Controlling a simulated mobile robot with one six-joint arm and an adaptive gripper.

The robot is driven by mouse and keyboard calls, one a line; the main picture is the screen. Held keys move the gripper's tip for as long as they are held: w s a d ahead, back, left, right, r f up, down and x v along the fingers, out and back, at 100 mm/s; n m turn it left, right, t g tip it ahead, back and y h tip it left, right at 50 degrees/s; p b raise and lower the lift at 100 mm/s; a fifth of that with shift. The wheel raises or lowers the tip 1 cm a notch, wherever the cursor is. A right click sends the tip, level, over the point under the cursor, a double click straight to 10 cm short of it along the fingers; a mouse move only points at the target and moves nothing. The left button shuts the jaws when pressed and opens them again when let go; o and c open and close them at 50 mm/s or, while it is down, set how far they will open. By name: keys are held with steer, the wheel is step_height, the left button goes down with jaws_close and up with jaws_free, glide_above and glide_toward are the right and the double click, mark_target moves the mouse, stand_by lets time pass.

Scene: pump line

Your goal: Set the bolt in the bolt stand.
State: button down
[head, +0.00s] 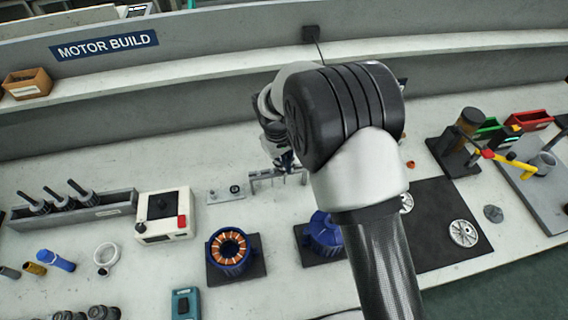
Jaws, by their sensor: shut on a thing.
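My gripper (287,163) shows only in part, below my wrist near the middle of the head view. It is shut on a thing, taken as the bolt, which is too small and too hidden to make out. A low grey metal bracket (262,179), which may be the bolt stand, stands on the bench just below and beside the gripper. My arm covers its right part. I cannot tell whether the held thing touches it.
A small plate with a dark knob (236,190) lies left of the bracket. A copper-wound stator (230,251) and a blue motor housing (324,234) stand in front. A white control box (164,215) is at left. A dark mat (440,240) lies at right.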

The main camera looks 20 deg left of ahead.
steer(key=c, duration=1.7)
jaws_free()
steer(key=shift+f, duration=0.1)
steer(key=shift+o, duration=0.7)
steer(key=shift+o, duration=0.8)
steer(key=shift+r+p, duration=2.05)
steer(key=shift+r, duration=1)
